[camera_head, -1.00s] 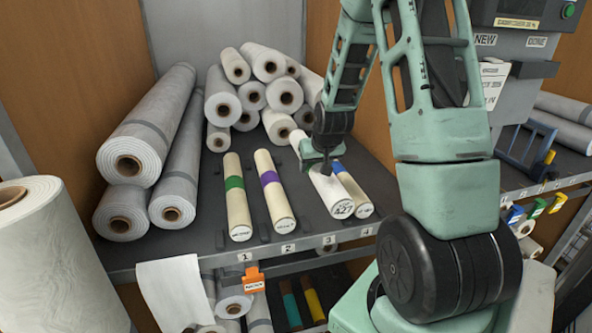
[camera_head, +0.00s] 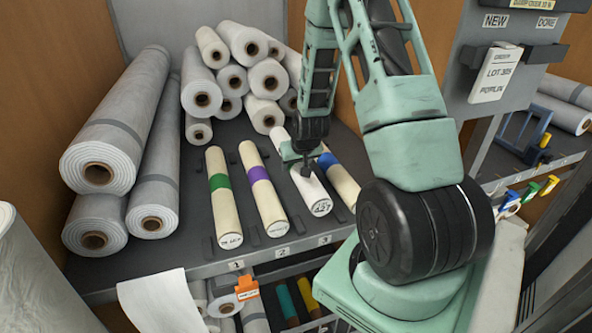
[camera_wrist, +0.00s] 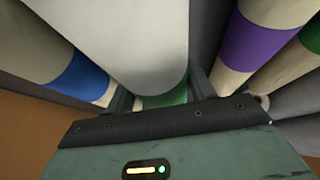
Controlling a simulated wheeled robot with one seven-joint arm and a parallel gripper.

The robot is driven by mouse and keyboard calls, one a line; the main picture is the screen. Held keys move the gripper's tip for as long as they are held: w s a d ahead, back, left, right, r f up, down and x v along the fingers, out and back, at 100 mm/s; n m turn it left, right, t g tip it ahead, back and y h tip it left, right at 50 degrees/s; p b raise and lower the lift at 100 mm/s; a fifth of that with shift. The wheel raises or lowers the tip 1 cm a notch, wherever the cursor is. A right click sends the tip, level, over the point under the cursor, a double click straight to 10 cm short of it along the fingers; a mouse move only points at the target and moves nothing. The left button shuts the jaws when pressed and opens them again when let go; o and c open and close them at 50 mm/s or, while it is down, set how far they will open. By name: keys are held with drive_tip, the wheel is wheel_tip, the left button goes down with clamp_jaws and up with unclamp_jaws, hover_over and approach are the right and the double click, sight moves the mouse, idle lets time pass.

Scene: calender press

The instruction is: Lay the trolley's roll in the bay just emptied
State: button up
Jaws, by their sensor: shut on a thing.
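A white roll (camera_head: 312,192) with a number label on its near end is held by my gripper (camera_head: 299,165) between the purple-banded roll (camera_head: 262,188) and the blue-banded roll (camera_head: 340,180). It is over the third place, above the tag 3 (camera_head: 324,240). I cannot tell whether it touches the shelf. In the wrist view, the white roll (camera_wrist: 125,35) runs between my fingers, and something green (camera_wrist: 165,98) shows beyond its end. The purple-banded roll (camera_wrist: 262,35) and the blue-banded roll (camera_wrist: 80,75) flank it.
A green-banded roll (camera_head: 221,195) lies in the first place. White rolls (camera_head: 235,80) are piled behind, and large grey rolls (camera_head: 125,130) lie at the left. A panel with a lot card (camera_head: 497,75) stands at the right.

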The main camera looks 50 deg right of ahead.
drive_tip(key=shift+f+p, duration=0.3)
drive_tip(key=shift+f, duration=1.25)
drive_tip(key=shift+f, duration=0.2)
drive_tip(key=o, duration=1.3)
drive_tip(key=shift+c, duration=0.2)
drive_tip(key=shift+r, duration=0.15)
